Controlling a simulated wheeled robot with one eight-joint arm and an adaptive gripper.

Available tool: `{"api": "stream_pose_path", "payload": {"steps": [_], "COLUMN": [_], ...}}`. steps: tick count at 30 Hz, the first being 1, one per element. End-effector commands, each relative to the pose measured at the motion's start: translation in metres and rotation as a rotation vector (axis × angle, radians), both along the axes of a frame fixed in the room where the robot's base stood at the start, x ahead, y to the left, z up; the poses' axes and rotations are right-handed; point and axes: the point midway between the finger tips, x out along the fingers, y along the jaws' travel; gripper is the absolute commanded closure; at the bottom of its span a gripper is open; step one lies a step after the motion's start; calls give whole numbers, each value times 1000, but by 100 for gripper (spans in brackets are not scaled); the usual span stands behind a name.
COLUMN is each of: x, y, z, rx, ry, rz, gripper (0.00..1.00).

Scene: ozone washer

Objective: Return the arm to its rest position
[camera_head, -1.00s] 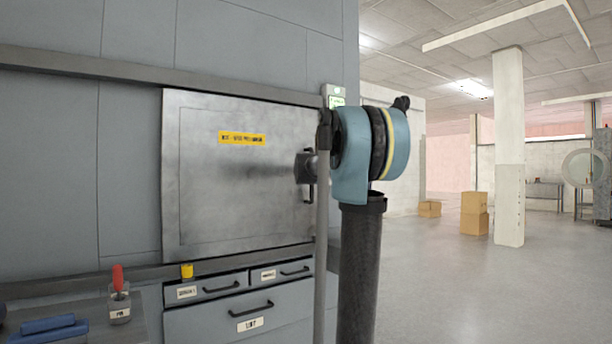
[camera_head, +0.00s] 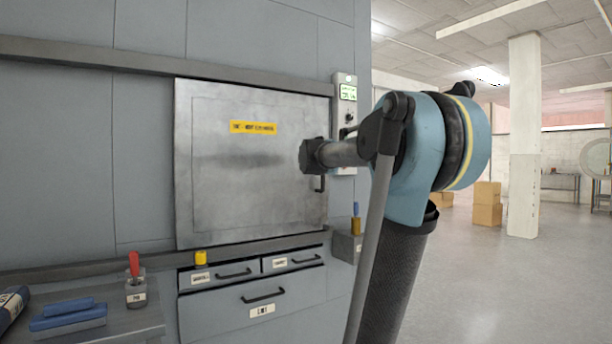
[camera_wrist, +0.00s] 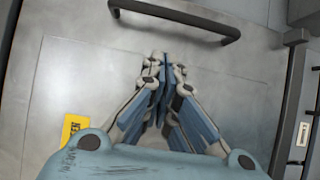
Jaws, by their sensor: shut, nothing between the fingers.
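My gripper (camera_wrist: 163,68) shows in the wrist view with its fingers together and nothing between them. It is in front of the metal door (camera_wrist: 75,75), and the dark door handle (camera_wrist: 175,15) lies beyond the fingertips at the top. In the head view my arm (camera_head: 420,150) stands on the right, bent, with its forearm pointing away toward the closed metal door (camera_head: 240,195). I cannot tell whether the fingers touch the door.
Two small drawers and a wide drawer (camera_head: 255,298) sit below the door. A side table (camera_head: 120,325) at left bears blue cloths (camera_head: 68,315) and a red-handled tool in a holder (camera_head: 135,290). A control panel (camera_head: 345,110) is right of the door. Open floor (camera_head: 490,270) lies at right.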

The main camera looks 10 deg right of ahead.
Motion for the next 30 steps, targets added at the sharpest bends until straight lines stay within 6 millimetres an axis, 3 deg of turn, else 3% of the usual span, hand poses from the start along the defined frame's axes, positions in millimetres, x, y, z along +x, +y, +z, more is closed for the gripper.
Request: {"api": "stream_pose_path", "payload": {"steps": [6,8,11,15,21,26,30], "x": [-8,-18,-46,-97,-171,-231,-284], "y": [-7,-16,-38,-69,-89,-87,-72], "z": [-6,-16,-46,-108,-206,-284,-351], "rx": [30,71,188,387,642,823,971], "ry": [2,6,25,81,199,321,447], "rz": [-25,-58,-148,-301,-491,-621,-719], "gripper": [100,100,100,100,100,100,100]}}
